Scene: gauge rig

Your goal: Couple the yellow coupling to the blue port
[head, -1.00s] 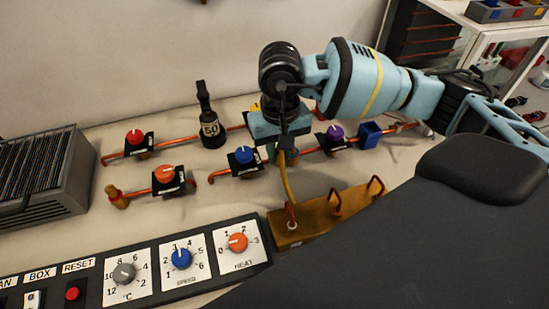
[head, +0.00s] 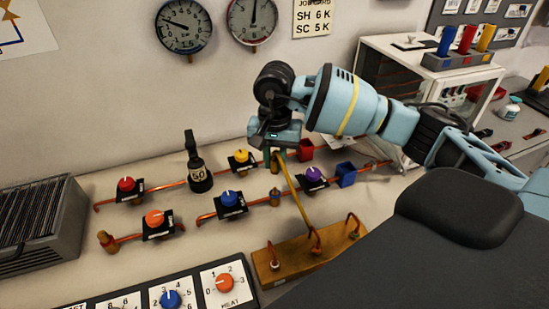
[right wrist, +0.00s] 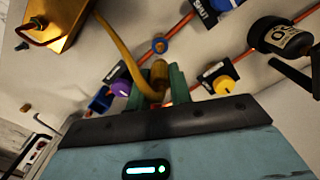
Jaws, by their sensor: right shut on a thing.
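My right gripper (head: 279,155) hangs over the pipes in the head view, fingers pointing down. In the right wrist view its green fingers (right wrist: 156,88) are shut on the yellow coupling (right wrist: 160,74), which has a yellow hose (right wrist: 112,45) on it. The hose (head: 297,195) runs down to the brass-coloured block (head: 290,261). A round fitting with a blue ring (right wrist: 159,45), seemingly the blue port, shows just beyond the coupling, apart from it in the picture. A brass stub (head: 275,197) on the front pipe in the head view is likely the same fitting. My left gripper is out of view.
Valves with purple (head: 314,174), blue (head: 231,198) and yellow (head: 241,156) knobs stand close around the gripper. A blue cup (head: 346,176) and a red cup (head: 305,150) are at the right. A control panel (head: 190,292) lies in front.

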